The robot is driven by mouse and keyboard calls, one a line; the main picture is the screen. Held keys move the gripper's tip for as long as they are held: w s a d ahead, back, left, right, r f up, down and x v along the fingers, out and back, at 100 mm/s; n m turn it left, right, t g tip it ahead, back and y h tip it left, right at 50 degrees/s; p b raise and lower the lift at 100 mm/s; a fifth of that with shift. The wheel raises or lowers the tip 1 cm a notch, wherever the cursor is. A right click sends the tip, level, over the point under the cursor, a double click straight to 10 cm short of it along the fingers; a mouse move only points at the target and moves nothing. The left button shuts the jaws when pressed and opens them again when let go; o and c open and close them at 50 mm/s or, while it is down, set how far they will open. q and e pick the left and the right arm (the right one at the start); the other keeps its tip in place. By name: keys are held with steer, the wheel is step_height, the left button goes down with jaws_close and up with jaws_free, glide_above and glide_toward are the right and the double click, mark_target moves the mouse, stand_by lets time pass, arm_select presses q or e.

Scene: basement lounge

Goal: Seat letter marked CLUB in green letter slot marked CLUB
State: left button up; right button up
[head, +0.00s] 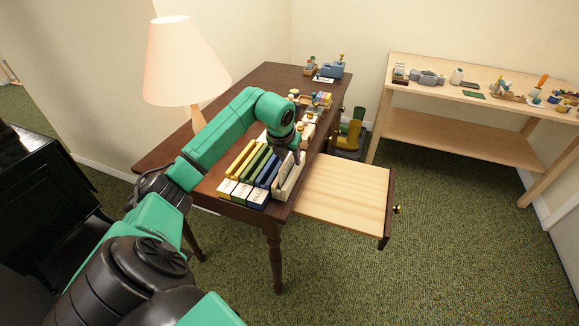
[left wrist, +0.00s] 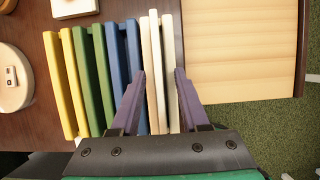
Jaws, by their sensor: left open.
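The green letter slot (head: 249,163) stands on the dark desk between a yellow slot and a blue slot. It also shows in the left wrist view (left wrist: 89,75). A cream upright piece (head: 287,180), made of thin parallel slabs, stands right of the blue slot; the left wrist view shows it too (left wrist: 154,50). I cannot tell whether it is a letter or another holder. My left gripper (head: 288,157) is open, with its fingers (left wrist: 160,76) on either side of the cream piece. My right gripper is not in view.
The yellow slot (head: 237,160) and blue slot (head: 268,170) flank the green one closely. A pale pull-out board (head: 345,190) extends right of the desk. A lamp (head: 183,65) stands at the left. Small items crowd the desk's far end.

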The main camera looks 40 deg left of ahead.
arm_select(q)
steer(key=shift+f, duration=0.2)
jaws_close()
stand_by(0.3)
